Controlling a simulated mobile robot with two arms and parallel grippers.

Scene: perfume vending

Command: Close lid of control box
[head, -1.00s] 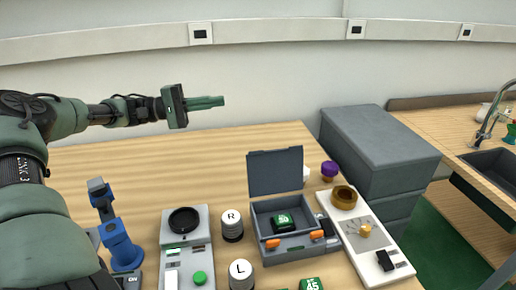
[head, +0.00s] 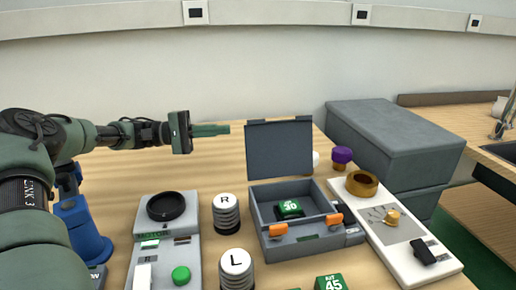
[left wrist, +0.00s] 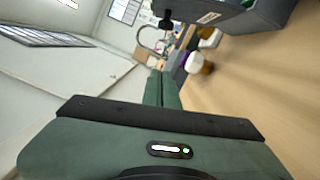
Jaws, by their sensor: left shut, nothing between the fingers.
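The grey control box (head: 312,246) stands on the table with its lid (head: 280,150) raised upright at the back. A green block marked 30 (head: 290,208) lies inside it, and two orange latches are on its front. My left gripper (head: 226,129) is shut and empty, pointing right, in the air to the left of the lid and apart from it. In the left wrist view its closed green fingers (left wrist: 162,90) point up the picture, and part of the grey box (left wrist: 265,14) shows at the top right. My right gripper is not in view.
White R (head: 226,212) and L (head: 236,268) cylinders and a panel with a green button (head: 181,275) stand left of the box. A white panel with a brass ring (head: 361,184) stands right. A purple-capped item (head: 341,157) is behind. The table behind the R cylinder is clear.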

